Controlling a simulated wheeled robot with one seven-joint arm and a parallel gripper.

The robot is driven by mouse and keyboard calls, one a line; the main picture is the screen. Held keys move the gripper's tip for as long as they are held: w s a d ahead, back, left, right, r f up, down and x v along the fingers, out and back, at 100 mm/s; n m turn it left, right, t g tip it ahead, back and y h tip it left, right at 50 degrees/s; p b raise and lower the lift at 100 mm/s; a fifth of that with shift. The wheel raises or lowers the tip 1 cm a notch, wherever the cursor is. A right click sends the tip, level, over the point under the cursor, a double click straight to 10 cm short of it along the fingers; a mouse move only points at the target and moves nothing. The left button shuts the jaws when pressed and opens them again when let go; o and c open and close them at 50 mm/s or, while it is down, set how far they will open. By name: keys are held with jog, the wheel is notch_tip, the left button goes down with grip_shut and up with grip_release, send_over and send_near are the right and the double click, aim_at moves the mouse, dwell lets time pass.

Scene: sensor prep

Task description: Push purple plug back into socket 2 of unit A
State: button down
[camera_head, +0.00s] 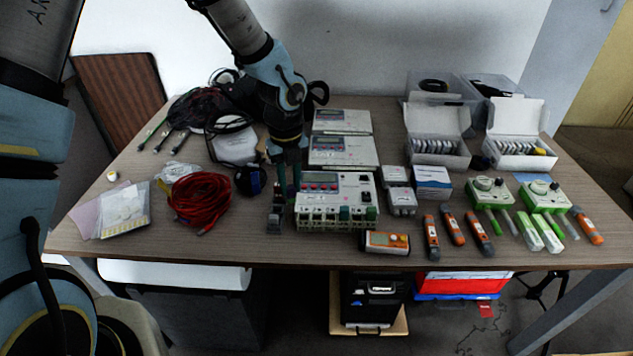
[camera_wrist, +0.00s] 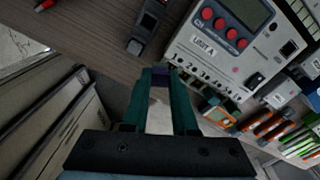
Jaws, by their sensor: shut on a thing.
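My gripper (camera_head: 283,188) is at the unit's left side. In the wrist view, its two green fingers (camera_wrist: 161,75) are shut on the purple plug (camera_wrist: 160,70), close to the low-numbered end of the row. The plug is mostly hidden between the fingertips. I cannot tell whether it is in a socket.
A dark upright device (camera_head: 273,217) stands just left of the unit; an orange meter (camera_head: 386,242) lies in front. A red cable coil (camera_head: 200,198) is further left. Several orange-and-black tools (camera_head: 453,228) lie to the right. Two more units (camera_head: 342,152) stand behind.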

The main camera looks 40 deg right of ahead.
jog(key=s+d+f+m+b, duration=0.2)
jog(key=s+m+b, duration=0.1)
jog(key=s+d+f+m+b, duration=0.1)
jog(key=s+d+m, duration=0.1)
jog(key=shift+f, duration=0.3)
jog(key=shift+r, duration=0.4)
jog(key=shift+w+f+p, duration=0.1)
jog(key=shift+f+p, duration=0.8)
jog(key=shift+f, duration=0.45)
dwell(3.7)
jog(key=c, duration=0.6)
grip_release()
jog(key=shift+o, duration=0.2)
